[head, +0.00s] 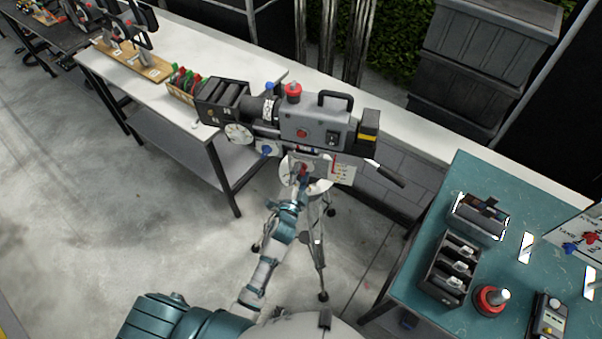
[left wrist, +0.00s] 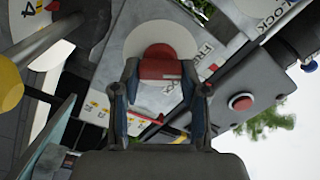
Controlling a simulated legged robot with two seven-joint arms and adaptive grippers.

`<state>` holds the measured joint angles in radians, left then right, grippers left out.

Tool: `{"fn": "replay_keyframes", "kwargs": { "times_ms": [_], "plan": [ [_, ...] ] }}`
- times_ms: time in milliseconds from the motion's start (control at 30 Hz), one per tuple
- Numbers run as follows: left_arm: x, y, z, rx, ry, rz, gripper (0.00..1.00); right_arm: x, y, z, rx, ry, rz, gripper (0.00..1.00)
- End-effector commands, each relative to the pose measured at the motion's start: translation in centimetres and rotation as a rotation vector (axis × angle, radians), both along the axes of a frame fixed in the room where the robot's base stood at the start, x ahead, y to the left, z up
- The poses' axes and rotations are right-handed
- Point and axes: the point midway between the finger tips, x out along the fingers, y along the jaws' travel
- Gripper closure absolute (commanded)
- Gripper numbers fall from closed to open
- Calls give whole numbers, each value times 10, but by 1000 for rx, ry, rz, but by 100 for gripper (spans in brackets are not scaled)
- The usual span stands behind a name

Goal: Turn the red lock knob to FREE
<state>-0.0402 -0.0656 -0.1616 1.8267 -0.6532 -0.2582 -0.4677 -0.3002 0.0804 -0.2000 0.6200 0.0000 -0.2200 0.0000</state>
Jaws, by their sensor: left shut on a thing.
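The red lock knob (left wrist: 158,62) sits on a round white dial in the left wrist view. The word FREE (left wrist: 207,55) is printed to the right of the dial, and LOCK (left wrist: 270,14) shows on another white disc at the top right. My left gripper (left wrist: 160,72) has one finger on each side of the red knob and is shut on it. In the head view my left gripper (head: 303,176) reaches the tripod head under the grey camera (head: 316,125), and mostly hides the knob. The knob's pointing direction is hard to tell. My right gripper is not in view.
The tripod (head: 319,255) stands on the floor under the camera. A white table (head: 150,75) with several items is at the left. A teal table (head: 480,300) with a black tray and a red round device (head: 490,300) is at the right. Open floor lies front left.

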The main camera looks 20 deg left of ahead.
Motion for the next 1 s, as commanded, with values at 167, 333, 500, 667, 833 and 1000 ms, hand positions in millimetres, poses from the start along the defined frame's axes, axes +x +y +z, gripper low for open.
{"fn": "replay_keyframes", "kwargs": {
  "times_ms": [167,333,500,667,833,1000],
  "plan": [
    [-2,-1,-8,-1,17,1,31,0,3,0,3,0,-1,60],
    [-1,0,-5,0,11,1,31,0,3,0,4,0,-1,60],
    [-3,0,-4,1,8,0,31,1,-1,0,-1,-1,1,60],
    [-25,0,-4,0,9,1,31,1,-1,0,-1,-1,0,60],
    [-64,-1,-5,-2,12,0,31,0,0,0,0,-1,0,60],
    [-98,-1,-6,-1,14,1,31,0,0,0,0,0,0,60]
  ]
}}
